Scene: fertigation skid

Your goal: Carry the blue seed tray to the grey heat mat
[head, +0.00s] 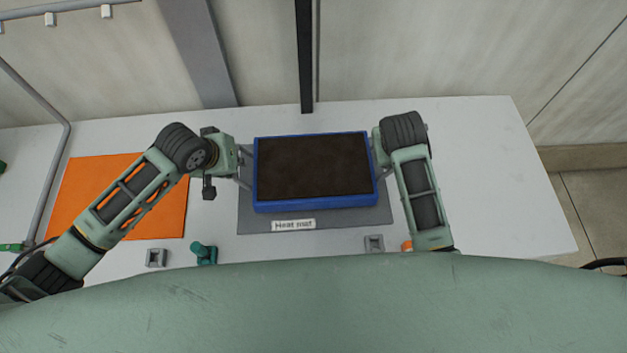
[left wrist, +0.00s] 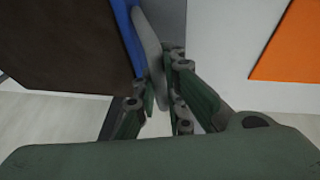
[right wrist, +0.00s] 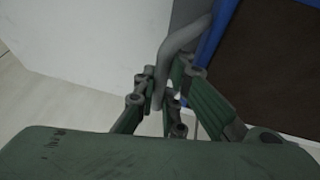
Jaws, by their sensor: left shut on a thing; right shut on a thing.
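The blue seed tray (head: 315,203), filled with dark soil, is over the grey heat mat (head: 345,221) in the head view. The mat shows around the tray's front and sides, with a "Heat mat" label (head: 293,225) at its front. I cannot tell whether the tray touches the mat. My left gripper (head: 244,166) is shut on the handle at the tray's left end; the grey handle (left wrist: 151,45) shows between the fingers (left wrist: 160,98) in the left wrist view. My right gripper (head: 382,160) is shut on the right-end handle, and the handle (right wrist: 178,50) shows between its fingers (right wrist: 168,98) in the right wrist view.
An orange mat (head: 85,190) lies on the white bench (head: 480,180) to the left, partly under my left arm. A teal fitting (head: 204,253) and small grey blocks (head: 156,257) (head: 374,243) sit near the front. The bench's right side is clear.

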